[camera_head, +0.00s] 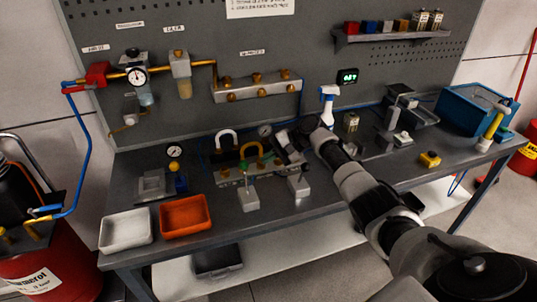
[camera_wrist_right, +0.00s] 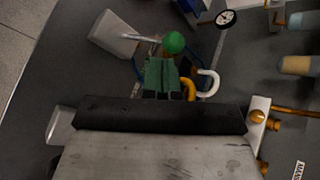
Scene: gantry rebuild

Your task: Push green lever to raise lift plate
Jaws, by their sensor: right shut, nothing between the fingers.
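The green lever knob (camera_head: 243,167) stands on a thin stem above a grey block (camera_head: 249,198) near the front of the bench. In the right wrist view the round green knob (camera_wrist_right: 174,42) and its pale stem show just beyond my fingertips. My right gripper (camera_head: 282,156) reaches in from the right, above and behind the lever. In the wrist view its green-padded fingers (camera_wrist_right: 161,74) are shut and empty, with a small gap in the picture to the knob; I cannot tell whether they touch. I cannot tell which part is the lift plate. My left gripper is not in view.
A second grey block (camera_head: 299,187) stands to the right of the lever. Padlock-like white and yellow hoops (camera_head: 226,137) stand behind. White (camera_head: 125,244) and orange (camera_head: 186,228) trays lie at left. A spray bottle (camera_head: 328,112) and blue bin (camera_head: 453,118) stand farther right.

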